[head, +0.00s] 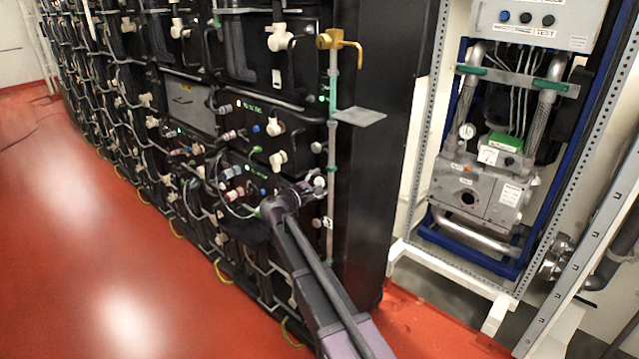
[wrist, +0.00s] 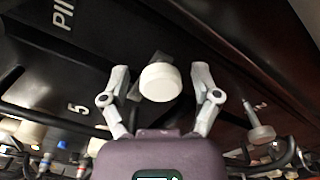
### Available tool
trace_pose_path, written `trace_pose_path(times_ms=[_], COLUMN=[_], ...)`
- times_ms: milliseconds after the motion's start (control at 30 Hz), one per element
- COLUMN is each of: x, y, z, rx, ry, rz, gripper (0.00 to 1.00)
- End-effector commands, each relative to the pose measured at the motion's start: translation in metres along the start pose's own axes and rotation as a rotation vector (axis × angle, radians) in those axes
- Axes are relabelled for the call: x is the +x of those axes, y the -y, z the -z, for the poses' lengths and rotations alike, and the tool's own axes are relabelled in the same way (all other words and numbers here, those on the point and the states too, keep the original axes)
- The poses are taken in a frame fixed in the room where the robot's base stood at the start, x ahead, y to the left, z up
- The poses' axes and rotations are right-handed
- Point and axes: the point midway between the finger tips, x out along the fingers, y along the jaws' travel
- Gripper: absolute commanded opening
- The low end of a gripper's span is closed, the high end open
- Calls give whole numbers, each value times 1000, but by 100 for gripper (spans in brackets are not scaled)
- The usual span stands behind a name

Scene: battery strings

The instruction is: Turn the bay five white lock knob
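In the wrist view, a round white lock knob (wrist: 160,84) sits between the two fingers of my gripper (wrist: 161,73). The fingers are spread, with a visible gap on each side of the knob, and do not appear to touch it. A white "5" is printed on the dark panel (wrist: 82,109) to the left of the knob. In the head view, my arm reaches up to the right end of the black battery rack (head: 365,150). My fingers and this knob cannot be made out clearly there.
A second pale knob (wrist: 262,132) is at the right in the wrist view. Cables and connectors run along the bottom of that view. In the head view, a yellow-handled post (head: 333,100) with a grey plate (head: 358,116) stands by the rack. The red floor (head: 100,250) at left is clear.

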Motion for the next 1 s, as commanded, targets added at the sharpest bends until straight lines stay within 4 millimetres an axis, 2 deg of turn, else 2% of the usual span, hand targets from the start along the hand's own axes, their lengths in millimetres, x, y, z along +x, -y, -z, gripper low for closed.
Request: trace_pose_path(times_ms=[333, 533, 667, 1000], x=[-2, -13, -26, -80], y=[0, 1, 1, 1], z=[0, 0, 0, 0], rx=[1, 2, 1, 1], ry=[-1, -2, -2, -3], rz=[1, 1, 0, -1], gripper=[82, 82, 82, 82])
